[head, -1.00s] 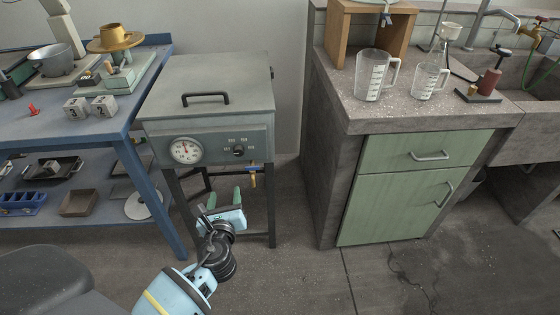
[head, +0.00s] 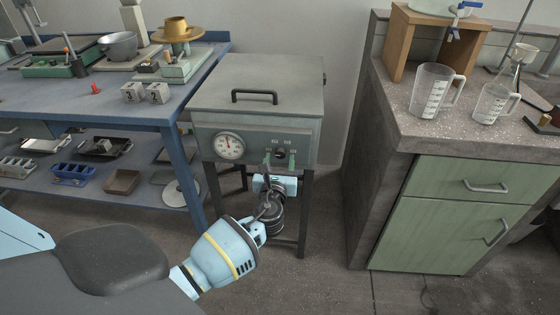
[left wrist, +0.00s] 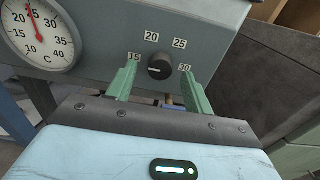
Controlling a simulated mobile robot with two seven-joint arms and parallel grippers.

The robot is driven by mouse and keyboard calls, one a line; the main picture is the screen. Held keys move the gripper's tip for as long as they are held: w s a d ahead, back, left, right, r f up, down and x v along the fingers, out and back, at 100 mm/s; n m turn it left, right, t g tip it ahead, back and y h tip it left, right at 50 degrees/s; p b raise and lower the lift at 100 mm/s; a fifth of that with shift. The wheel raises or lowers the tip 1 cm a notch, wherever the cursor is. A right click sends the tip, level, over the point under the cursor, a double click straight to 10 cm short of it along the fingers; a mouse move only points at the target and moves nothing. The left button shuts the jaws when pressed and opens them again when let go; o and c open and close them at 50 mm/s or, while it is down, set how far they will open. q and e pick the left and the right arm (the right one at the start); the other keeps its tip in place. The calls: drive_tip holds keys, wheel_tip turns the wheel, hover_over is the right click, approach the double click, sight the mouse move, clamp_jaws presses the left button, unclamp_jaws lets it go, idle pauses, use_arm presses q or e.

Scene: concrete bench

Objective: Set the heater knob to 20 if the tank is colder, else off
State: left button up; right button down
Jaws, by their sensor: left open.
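The heater tank (head: 258,92) is a grey lidded box on dark legs. Its front carries a round white thermometer dial (head: 229,146) and a black knob (head: 280,154). The right gripper is out of view.
A blue bench (head: 75,103) with tools and trays stands left of the tank. A stone counter (head: 450,140) with green drawers and measuring jugs (head: 435,92) stands right. A handle (head: 254,94) rises from the tank's lid. Floor between tank and counter is clear.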

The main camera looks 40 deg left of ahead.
use_arm(q)
drive_tip(key=shift+w+a, duration=0.25)
drive_tip(key=shift+w, duration=0.2)
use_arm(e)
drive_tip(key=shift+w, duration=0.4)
